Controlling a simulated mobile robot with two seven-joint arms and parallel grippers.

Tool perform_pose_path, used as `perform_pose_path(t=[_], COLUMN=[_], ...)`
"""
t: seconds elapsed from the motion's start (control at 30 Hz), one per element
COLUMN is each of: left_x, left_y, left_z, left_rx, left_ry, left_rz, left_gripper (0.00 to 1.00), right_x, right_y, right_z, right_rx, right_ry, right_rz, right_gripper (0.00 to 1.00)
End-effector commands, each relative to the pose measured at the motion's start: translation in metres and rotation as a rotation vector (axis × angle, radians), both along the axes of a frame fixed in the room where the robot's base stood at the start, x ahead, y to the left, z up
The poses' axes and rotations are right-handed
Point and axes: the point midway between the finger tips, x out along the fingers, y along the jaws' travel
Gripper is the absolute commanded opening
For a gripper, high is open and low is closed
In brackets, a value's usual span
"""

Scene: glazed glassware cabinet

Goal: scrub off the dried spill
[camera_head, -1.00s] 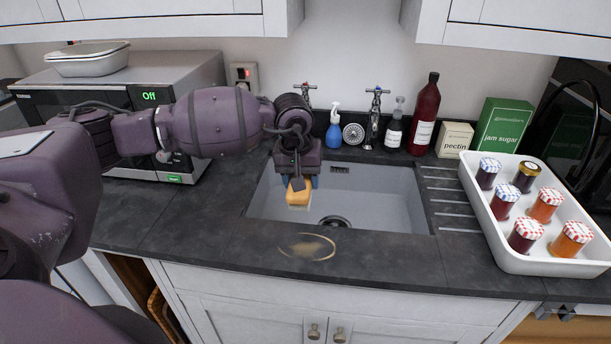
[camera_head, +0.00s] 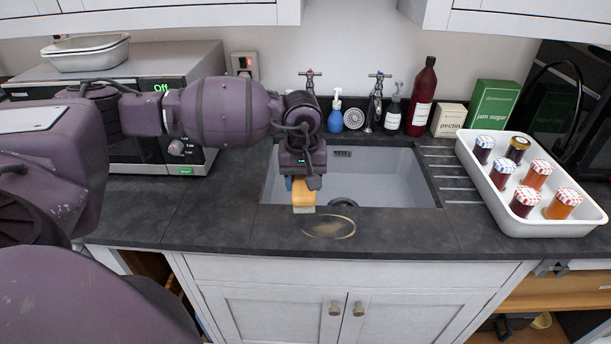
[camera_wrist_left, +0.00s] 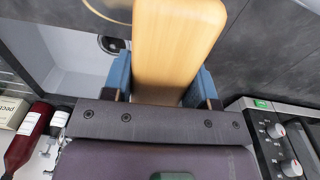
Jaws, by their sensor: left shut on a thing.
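My left gripper (camera_head: 302,182) is shut on a wooden-backed scrubbing brush (camera_head: 302,196), its pale bristles pointing down. The brush is at the sink's front edge, just left of and behind the dried spill. I cannot tell whether the bristles touch the counter. The dried spill (camera_head: 328,227) is a tan ring with a smeared middle on the dark worktop in front of the sink. In the left wrist view the brush's wooden back (camera_wrist_left: 172,50) sits between the blue fingers, and its bristles are hidden. My right gripper is out of view.
The grey sink (camera_head: 395,180) lies behind the spill, with taps (camera_head: 375,100) and bottles (camera_head: 421,98) along the wall. A white tray (camera_head: 520,228) of jam jars stands right. A microwave (camera_head: 190,60) stands left. The worktop (camera_head: 420,235) right of the spill is clear.

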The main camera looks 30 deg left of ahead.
Motion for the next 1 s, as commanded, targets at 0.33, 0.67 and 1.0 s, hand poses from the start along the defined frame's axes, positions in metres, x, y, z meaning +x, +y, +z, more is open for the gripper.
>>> perform_pose_path(t=[0.33, 0.67, 1.0], left_x=[0.000, 0.000, 0.000], left_y=[0.000, 0.000, 0.000], left_z=[-0.013, -0.044, -0.049], left_rx=[-0.001, -0.001, -0.001], left_ry=[0.042, 0.040, 0.038], left_rz=[0.029, 0.028, 0.028], left_gripper=[0.34, 0.34, 0.34], right_x=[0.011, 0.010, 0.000], right_y=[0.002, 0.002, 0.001], right_z=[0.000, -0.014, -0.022], right_rx=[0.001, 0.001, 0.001], right_ry=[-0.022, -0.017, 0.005], right_rz=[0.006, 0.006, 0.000], right_gripper=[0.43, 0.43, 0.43])
